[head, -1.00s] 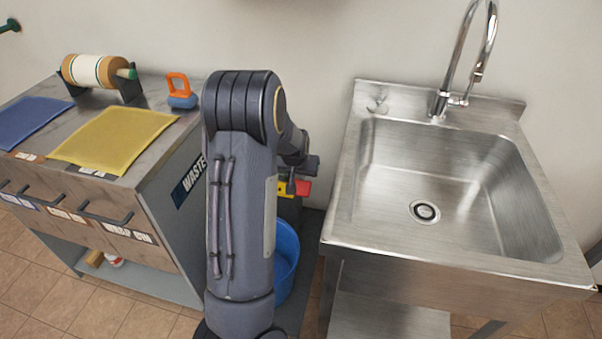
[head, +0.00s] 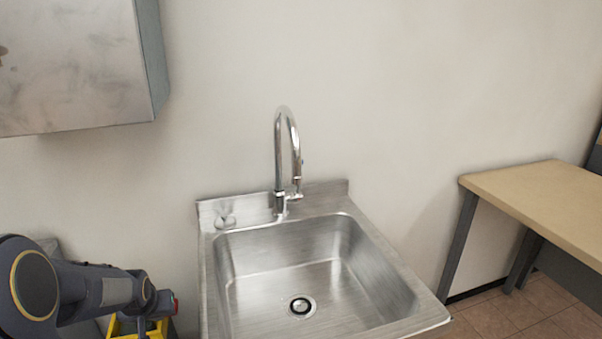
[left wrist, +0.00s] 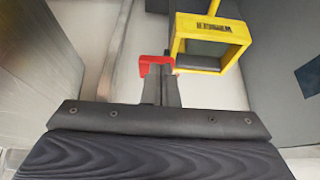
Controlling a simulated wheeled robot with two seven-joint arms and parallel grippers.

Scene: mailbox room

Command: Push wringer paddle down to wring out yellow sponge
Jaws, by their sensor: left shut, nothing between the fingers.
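The yellow wringer frame (left wrist: 243,45) stands beyond my left gripper in the left wrist view, with a dark bar across its lower inside. In the head view a small part of the yellow wringer (head: 114,327) shows at the bottom left, mostly behind my arm. My left gripper (left wrist: 160,75) is shut and empty. A red piece (left wrist: 149,64) sits at its fingertips, left of the yellow frame; I cannot tell whether they touch. I cannot clearly make out the paddle. The yellow sponge is not visible. My right gripper is not in view.
The steel sink (head: 215,290) with its faucet (head: 281,160) stands right of my left arm. A metal wall cabinet (head: 75,60) hangs at the upper left. A wooden-topped table (head: 540,205) is at the right, with open floor in front of it.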

